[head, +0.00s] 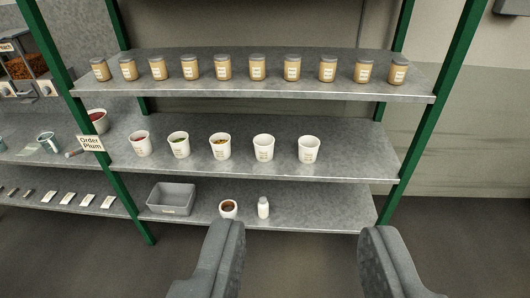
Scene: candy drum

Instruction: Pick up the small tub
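Several white tubs stand in a row on the middle shelf: one with red contents (139,147), one with green (179,149), one with mixed colours (220,150), and two pale ones (264,151) (309,153) whose contents I cannot make out. A small white tub with dark brown contents (228,210) stands on the lower shelf. I cannot tell which one the task names. My gripper (301,231) is open and empty in the foreground, its two grey fingers wide apart, in front of the lower shelf.
A white bottle (263,208) and a grey bin (172,199) stand on the lower shelf (335,215). Several lidded jars (257,67) line the top shelf. Green posts (433,110) frame the rack. A sign reading "Order Plum" (90,143) hangs at left.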

